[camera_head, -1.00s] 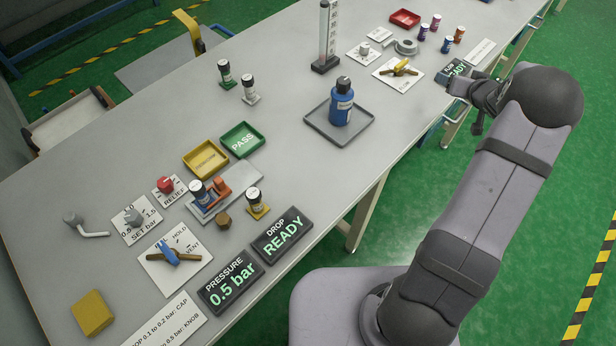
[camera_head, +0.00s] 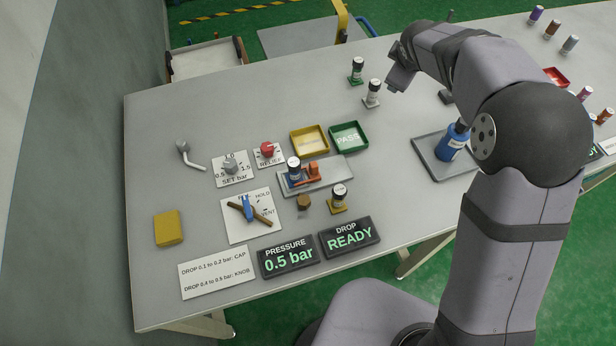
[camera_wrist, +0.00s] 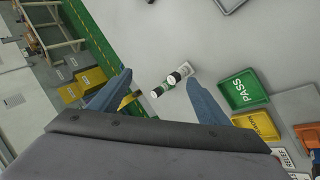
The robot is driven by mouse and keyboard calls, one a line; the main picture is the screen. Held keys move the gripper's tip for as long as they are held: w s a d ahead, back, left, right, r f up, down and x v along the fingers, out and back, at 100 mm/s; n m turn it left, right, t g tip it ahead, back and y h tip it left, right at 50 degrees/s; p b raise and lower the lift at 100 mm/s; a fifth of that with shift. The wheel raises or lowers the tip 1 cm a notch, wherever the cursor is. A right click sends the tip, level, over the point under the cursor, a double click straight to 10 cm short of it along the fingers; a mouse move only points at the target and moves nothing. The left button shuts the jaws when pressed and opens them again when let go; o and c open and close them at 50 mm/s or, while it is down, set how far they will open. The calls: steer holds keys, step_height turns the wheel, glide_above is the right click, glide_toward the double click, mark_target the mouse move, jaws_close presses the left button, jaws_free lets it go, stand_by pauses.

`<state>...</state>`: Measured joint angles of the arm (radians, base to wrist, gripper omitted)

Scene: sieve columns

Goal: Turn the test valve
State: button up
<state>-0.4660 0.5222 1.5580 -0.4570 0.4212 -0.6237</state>
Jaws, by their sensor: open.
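The test valve (camera_head: 247,208) is a blue part crossed by a brown bar. It sits on a white card (camera_head: 236,232) marked HOLD and VENT, at the front left of the table. I cannot tell which mark it points to. My gripper (camera_head: 398,82) is over the back of the table, far to the right of and behind the valve, with nothing in its jaws. In the wrist view the blue fingers of my gripper (camera_wrist: 158,82) are spread wide, with small vials (camera_wrist: 172,80) beyond them. The valve does not show there.
The pressure display (camera_head: 288,257) reads 0.5 bar and the drop display (camera_head: 350,237) reads READY. A vial stand (camera_head: 330,176), a brown knob (camera_head: 303,203) and a capped vial (camera_head: 338,198) stand right of the valve. A yellow block (camera_head: 168,228) lies left. A blue bottle (camera_head: 450,148) stands on a tray.

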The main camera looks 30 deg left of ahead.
steer(key=s+a+n+g, duration=0.2)
steer(key=s+a+n, duration=0.3)
steer(key=s+a, duration=0.55)
steer(key=n+g+h, duration=0.1)
steer(key=n+g, duration=0.4)
steer(key=g, duration=0.1)
glide_above(247, 207)
step_height(247, 207, down, 8)
steer(key=shift+s+p, duration=0.1)
steer(key=shift+p, duration=0.35)
steer(key=shift+f+p, duration=0.8)
steer(key=shift+f, duration=2.85)
steer(key=c, duration=1.1)
